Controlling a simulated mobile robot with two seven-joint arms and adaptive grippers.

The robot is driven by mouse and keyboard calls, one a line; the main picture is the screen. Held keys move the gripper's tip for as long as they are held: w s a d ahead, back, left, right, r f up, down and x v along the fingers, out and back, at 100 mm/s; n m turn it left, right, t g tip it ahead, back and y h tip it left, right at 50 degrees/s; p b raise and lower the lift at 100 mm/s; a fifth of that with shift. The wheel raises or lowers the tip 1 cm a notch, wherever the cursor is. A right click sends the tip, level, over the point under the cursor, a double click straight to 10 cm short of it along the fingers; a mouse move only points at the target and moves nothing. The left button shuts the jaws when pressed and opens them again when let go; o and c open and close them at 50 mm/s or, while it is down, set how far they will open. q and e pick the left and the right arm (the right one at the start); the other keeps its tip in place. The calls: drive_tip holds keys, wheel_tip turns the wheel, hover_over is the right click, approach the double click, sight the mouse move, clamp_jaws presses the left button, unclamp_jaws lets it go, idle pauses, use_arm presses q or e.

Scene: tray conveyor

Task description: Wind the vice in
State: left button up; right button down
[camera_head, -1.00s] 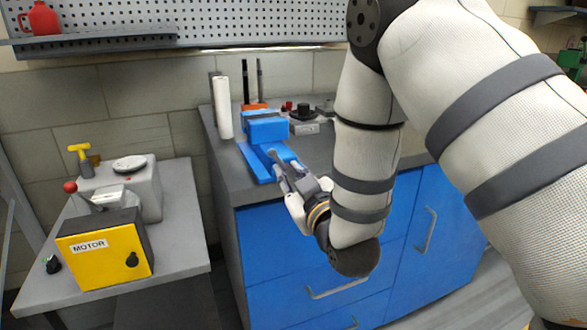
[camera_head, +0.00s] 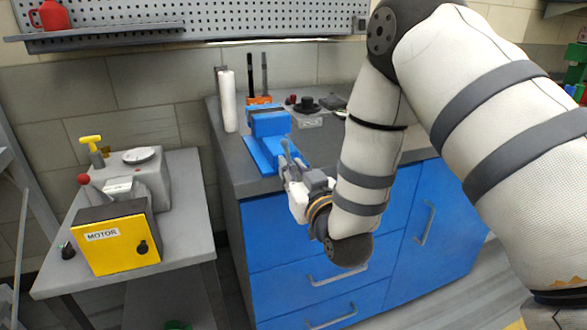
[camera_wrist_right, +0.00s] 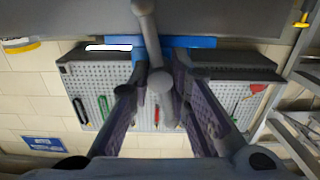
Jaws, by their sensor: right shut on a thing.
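The blue vice (camera_head: 268,124) sits at the left end of the grey bench top, with its base reaching the front edge. My right gripper (camera_head: 287,160) is at the front of the vice, at the bench edge. In the right wrist view, the vice's grey handle (camera_wrist_right: 146,28) runs down between the two fingers of the right gripper (camera_wrist_right: 160,88), with a rounded end near them. The gripper is shut on the handle. A strip of the blue vice (camera_wrist_right: 190,42) shows behind it. My left gripper is not in view.
The bench (camera_head: 236,165) has blue drawers below. A white roll (camera_head: 228,100) and an orange holder (camera_head: 259,100) with dark upright tools stand by the vice. A side table (camera_head: 192,215) at left holds a yellow motor box (camera_head: 112,245). A pegboard (camera_head: 230,18) is behind.

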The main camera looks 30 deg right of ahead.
drive_tip(key=c, duration=1.5)
unclamp_jaws()
drive_tip(key=shift+s, duration=0.1)
drive_tip(key=v, duration=0.7)
drive_tip(key=shift+s, duration=0.15)
